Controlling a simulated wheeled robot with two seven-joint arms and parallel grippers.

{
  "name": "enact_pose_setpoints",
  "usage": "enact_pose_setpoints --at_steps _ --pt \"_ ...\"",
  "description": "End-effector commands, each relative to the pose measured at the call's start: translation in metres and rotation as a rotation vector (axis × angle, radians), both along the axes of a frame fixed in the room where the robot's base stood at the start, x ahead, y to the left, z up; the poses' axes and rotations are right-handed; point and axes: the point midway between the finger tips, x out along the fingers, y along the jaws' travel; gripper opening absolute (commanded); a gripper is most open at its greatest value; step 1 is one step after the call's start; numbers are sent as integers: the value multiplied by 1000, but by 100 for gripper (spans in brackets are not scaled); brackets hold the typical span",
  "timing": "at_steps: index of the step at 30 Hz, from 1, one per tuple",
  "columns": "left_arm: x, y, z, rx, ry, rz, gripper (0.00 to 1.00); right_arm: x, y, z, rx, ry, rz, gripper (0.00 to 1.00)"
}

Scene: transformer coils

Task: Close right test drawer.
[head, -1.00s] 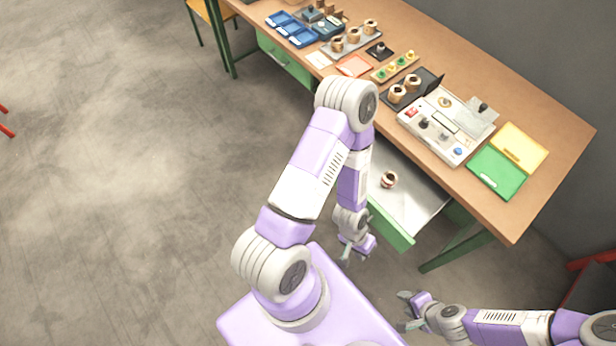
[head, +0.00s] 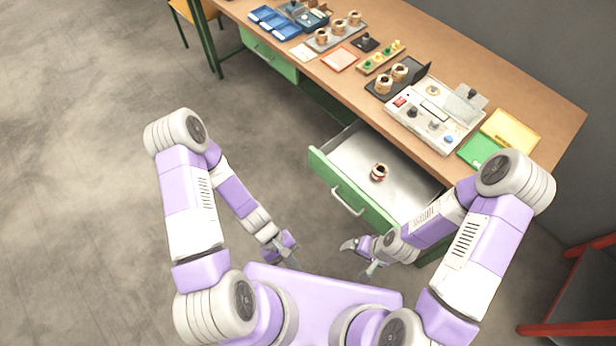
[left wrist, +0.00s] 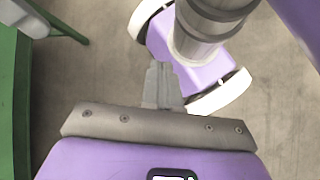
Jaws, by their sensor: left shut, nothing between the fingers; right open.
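The right test drawer (head: 325,171) has a green front with a light bar handle (head: 347,201) and is pulled well out from under the workbench. A copper-and-white coil (head: 379,172) stands inside it on the grey metal floor. My right gripper (head: 358,258) is open and empty, in front of the drawer and a little below and right of the handle in the head view. My left gripper (head: 296,266) is shut and empty, left of the right gripper and apart from the drawer. Its shut fingers show in the left wrist view (left wrist: 162,85).
The workbench (head: 545,105) carries a test device (head: 432,118), a green tray (head: 478,150), a yellow tray (head: 512,130), coils and blue bins (head: 268,18). Another green drawer (head: 268,55) is shut. A red frame (head: 570,300) stands at the right. Floor at left is clear.

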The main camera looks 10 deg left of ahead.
Motion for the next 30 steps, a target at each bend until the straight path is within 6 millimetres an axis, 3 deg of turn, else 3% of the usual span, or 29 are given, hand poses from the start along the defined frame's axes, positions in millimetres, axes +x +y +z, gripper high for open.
enact_pose_setpoints --at_steps 1,4,7,10,12,15,18,21,25,30 --pt "0 -9 -11 -78 102 122 0 0 0 -18 0 0 0 90" --pt "21 -28 -8 -265 253 384 0 0 0 -35 0 0 0 90" --pt "67 -32 -6 -471 323 668 0 0 0 -52 0 0 0 90" --pt "120 -13 -7 -661 314 947 0 0 0 -66 0 0 0 90" --pt "153 10 -10 -769 272 1118 0 0 0 -74 0 0 0 90" --pt "185 44 -15 -880 196 1308 0 0 0 -82 0 0 1 90" --pt "202 71 -17 -943 129 1428 0 0 0 -86 0 0 1 90" --pt "211 83 -18 -970 93 1484 0 0 0 -88 0 0 1 90" --pt "222 79 -17 -979 84 1494 0 0 0 -90 0 0 1 90" --pt "247 59 -18 -979 86 1490 0 0 0 -96 0 0 1 90"
